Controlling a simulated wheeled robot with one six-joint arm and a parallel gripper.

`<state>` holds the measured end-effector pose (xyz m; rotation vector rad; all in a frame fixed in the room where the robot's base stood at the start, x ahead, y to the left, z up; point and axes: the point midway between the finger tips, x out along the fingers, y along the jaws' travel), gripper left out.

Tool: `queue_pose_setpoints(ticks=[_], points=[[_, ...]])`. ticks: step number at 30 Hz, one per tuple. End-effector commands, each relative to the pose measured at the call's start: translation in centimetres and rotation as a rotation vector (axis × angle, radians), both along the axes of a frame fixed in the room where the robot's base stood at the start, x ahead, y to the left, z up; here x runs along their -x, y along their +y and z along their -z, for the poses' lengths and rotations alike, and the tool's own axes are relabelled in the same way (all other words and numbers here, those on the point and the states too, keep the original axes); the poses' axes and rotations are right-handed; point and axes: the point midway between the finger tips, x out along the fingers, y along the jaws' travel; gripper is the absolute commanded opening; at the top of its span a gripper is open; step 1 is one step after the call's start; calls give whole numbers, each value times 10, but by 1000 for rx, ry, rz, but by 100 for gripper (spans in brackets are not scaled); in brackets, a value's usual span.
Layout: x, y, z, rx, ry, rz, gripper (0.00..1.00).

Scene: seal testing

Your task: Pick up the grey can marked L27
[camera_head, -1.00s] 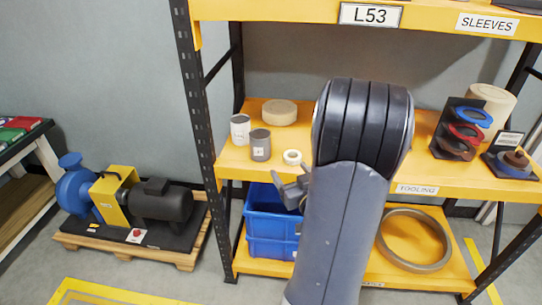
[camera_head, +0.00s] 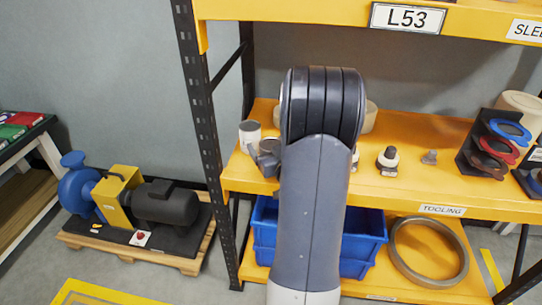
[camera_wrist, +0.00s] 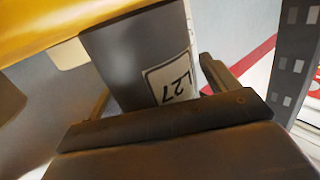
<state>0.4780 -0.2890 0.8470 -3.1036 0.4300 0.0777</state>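The grey can (camera_wrist: 125,60) marked L27 fills the middle of the wrist view, with its white label (camera_wrist: 168,78) facing me at a tilt. My gripper (camera_wrist: 155,76) is open around it, one finger on each side. A narrow gap shows between the can and the right finger; contact on the left is unclear. In the head view my gripper (camera_head: 265,162) is at the front left of the yellow middle shelf (camera_head: 410,183), and my arm and gripper hide most of the grey can (camera_head: 270,145).
A white can (camera_head: 250,132) stands close behind and left of the grey can. A beige disc (camera_head: 370,116) is partly hidden by my arm. Dark fittings (camera_head: 388,162) stand to the right. A black rack upright (camera_head: 205,120) is on the left; blue bins (camera_head: 362,240) sit below.

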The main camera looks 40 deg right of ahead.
Motion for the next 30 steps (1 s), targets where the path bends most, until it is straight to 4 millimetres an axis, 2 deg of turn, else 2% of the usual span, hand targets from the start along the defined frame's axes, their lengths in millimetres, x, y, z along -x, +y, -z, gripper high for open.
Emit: queue_pose_setpoints(ticks=[2,18,26,30], points=[[0,0,0,0,0,0,76],[0,0,0,0,0,0,31],[0,0,-3,2,-3,0,30],[0,0,-17,5,-4,-1,30]])
